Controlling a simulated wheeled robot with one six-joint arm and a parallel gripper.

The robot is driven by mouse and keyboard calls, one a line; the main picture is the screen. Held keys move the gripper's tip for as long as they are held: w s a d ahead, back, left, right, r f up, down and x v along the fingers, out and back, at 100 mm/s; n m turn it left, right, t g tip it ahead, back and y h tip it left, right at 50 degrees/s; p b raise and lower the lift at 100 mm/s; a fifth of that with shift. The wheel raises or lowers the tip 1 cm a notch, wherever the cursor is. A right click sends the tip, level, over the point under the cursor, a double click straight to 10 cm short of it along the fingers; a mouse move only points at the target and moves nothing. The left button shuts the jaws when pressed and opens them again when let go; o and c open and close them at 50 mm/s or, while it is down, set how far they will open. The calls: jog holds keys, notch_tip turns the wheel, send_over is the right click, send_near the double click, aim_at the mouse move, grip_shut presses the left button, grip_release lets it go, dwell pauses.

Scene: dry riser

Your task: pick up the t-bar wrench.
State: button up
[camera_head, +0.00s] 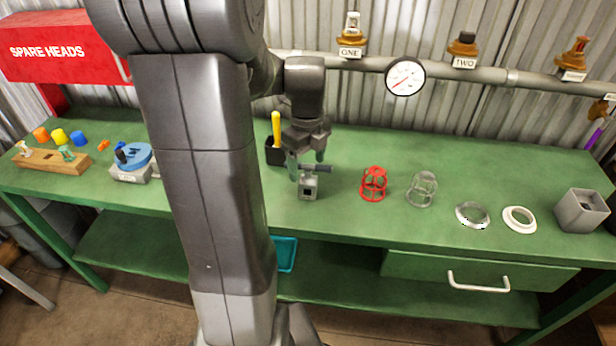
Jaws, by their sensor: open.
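The t-bar wrench (317,169) appears as a dark crossbar at the top of a small grey block-like holder (308,190) on the green bench. The wrench's stem is mostly hidden. My gripper (306,163) is open and points down at the wrench from above. Its two greenish fingertips show on the left and right, close to the crossbar. I cannot tell whether they touch it.
A dark box with a yellow-handled tool (276,128) stands close behind on the left. A red cage (373,184) and a clear cage (421,189) stand to the right, then two rings and a grey box (581,211). A pipe with a gauge (405,77) runs behind.

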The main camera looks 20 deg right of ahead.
aim_at(308, 180)
jog(key=shift+s+d+f, duration=0.1)
jog(key=shift+d+f, duration=0.05)
jog(key=shift+f, duration=2.6)
jog(key=c, duration=1.3)
jog(key=shift+r, duration=0.15)
